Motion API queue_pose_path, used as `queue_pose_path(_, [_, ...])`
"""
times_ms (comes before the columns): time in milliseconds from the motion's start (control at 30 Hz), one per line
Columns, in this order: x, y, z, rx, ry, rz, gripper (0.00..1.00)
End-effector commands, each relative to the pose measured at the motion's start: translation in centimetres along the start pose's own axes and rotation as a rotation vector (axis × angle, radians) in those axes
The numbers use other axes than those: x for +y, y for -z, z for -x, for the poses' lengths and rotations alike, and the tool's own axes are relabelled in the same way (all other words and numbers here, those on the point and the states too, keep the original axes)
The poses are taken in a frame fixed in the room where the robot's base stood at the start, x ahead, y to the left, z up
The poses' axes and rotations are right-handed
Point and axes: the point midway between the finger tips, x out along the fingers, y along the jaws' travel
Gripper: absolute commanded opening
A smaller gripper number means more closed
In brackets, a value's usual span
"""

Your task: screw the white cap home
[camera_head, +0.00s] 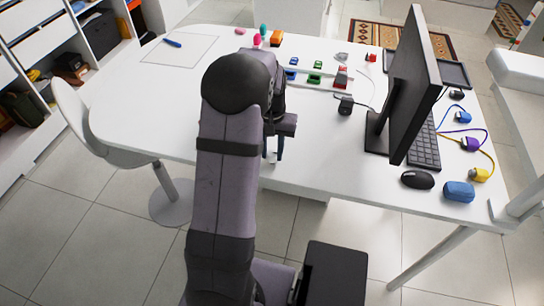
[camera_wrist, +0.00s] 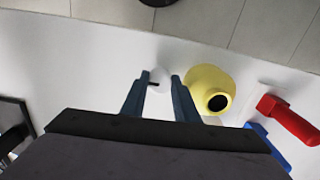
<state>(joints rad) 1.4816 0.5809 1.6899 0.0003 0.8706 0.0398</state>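My gripper (camera_wrist: 160,80) points down, its two dark fingers apart with a small pale rounded thing (camera_wrist: 161,73), probably the white cap, between the tips. A thin dark mark shows beside it. I cannot tell whether the fingers touch it. A yellow rounded container (camera_wrist: 205,85) with a dark round opening lies just right of the fingers in the wrist view. In the head view my gripper (camera_head: 272,150) is by the near edge of the white table, with a small pale bit at its fingertips; the yellow container is not visible there, probably hidden by my arm.
The white table (camera_head: 330,150) bears a monitor (camera_head: 412,85), a keyboard (camera_head: 424,150), a mouse (camera_head: 417,180) and several small coloured parts. A white chair (camera_head: 85,125) stands at left.

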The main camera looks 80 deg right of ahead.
Motion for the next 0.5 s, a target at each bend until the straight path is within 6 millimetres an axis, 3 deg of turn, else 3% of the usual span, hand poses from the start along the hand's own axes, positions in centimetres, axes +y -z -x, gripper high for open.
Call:
queue_pose_path(33, [0.0, -0.01, 0.0, 0.0, 0.0, 0.0, 0.12])
queue_pose_path(100, [0.01, 0.0, 0.0, 0.0, 0.0, 0.0, 0.0])
queue_pose_path(500, [0.01, 0.01, 0.39, 0.0, 0.0, 0.0, 0.0])
